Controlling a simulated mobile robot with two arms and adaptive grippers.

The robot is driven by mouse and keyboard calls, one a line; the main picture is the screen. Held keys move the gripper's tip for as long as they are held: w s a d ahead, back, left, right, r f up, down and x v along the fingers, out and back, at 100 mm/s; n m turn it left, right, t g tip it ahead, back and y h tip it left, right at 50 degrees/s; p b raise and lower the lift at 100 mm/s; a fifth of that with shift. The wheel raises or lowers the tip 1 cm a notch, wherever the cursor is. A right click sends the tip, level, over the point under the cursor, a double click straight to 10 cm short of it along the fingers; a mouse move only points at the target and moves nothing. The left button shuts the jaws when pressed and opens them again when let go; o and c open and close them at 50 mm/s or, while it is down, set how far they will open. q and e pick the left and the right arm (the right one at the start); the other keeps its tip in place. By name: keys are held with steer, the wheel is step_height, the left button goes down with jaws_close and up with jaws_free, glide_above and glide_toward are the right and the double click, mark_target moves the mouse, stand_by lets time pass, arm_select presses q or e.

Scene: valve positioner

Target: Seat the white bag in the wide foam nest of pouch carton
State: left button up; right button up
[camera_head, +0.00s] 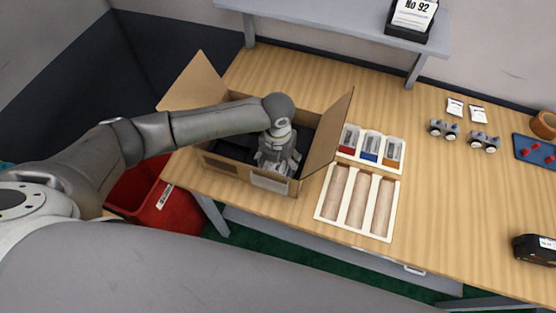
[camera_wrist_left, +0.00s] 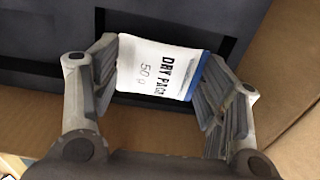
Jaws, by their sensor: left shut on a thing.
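The white bag (camera_wrist_left: 160,68) is printed "DRY PACK 50 g" and has a blue edge on its right side in the left wrist view. My left gripper (camera_wrist_left: 160,85) is shut on it, with a finger at each side. In the head view my left gripper (camera_head: 275,165) points down inside the open carton (camera_head: 232,168). Dark foam (camera_wrist_left: 260,15) with black recesses lies under and behind the bag in the wrist view. I cannot tell whether the bag touches the foam or hangs just above it. The bag is hidden in the head view. My right gripper is not in view.
The carton's raised flaps (camera_head: 328,135) stand beside my left arm. A white tray with red, blue and orange-marked packs (camera_head: 368,149) and a tray with long brown slots (camera_head: 357,202) lie to the right. A red bin (camera_head: 158,203) stands below the table's left edge.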

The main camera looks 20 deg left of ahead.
arm_select(q)
steer(key=shift+f+b, duration=0.5)
steer(key=shift+f, duration=0.45)
steer(key=o, duration=1.1)
step_height(320, 180, up, 12)
